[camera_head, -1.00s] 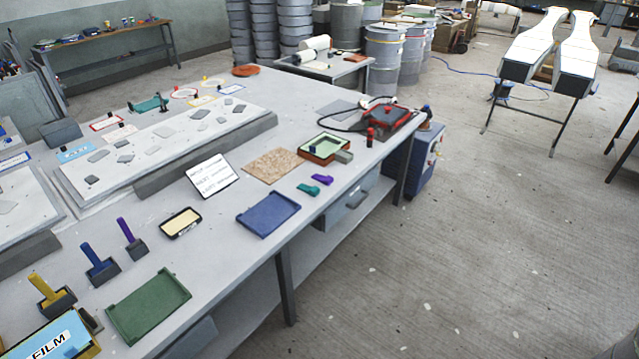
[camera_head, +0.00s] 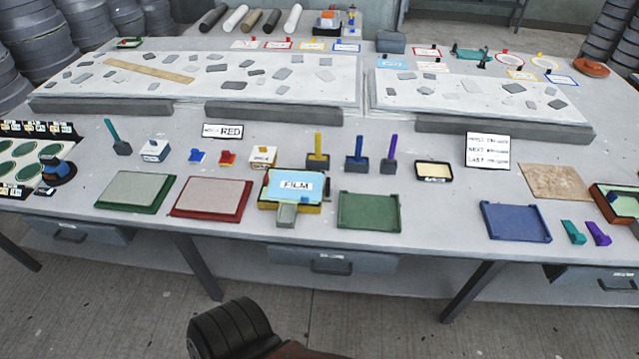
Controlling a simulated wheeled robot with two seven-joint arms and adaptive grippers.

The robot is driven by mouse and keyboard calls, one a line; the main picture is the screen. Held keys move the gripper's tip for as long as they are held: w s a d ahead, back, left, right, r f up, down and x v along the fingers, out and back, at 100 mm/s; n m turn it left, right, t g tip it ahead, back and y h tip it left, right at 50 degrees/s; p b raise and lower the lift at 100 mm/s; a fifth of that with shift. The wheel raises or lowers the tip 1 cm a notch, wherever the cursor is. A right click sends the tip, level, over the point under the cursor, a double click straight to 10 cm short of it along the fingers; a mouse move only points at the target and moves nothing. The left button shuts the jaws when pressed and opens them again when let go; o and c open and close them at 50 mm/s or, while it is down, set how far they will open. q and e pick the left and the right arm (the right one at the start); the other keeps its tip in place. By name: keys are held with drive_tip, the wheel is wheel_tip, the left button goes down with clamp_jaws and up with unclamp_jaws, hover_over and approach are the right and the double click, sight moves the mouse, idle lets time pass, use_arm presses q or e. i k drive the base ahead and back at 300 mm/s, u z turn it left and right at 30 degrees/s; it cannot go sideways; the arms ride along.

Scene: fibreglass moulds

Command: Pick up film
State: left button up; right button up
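The film (camera_head: 295,187) is a flat light blue sheet with a white label reading "FILM". It lies in a shallow tray with a yellow and dark rim near the table's front edge, just left of the image centre. A small grey block (camera_head: 287,214) sits at the tray's front edge and overlaps it. The film is uncovered from above, between a red tray and a green tray. Neither of my grippers can be made out in the head view, and nothing touches the film.
The film is on a long grey table (camera_head: 440,205). Beside it are a red tray (camera_head: 211,197), a green tray (camera_head: 369,212) and a blue tray (camera_head: 515,222). Handled tools, including a yellow one (camera_head: 318,152), stand behind. A dark rounded object (camera_head: 230,328) of unclear kind is at the bottom edge.

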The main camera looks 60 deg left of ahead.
sight(296, 184)
drive_tip(key=u, duration=3.45)
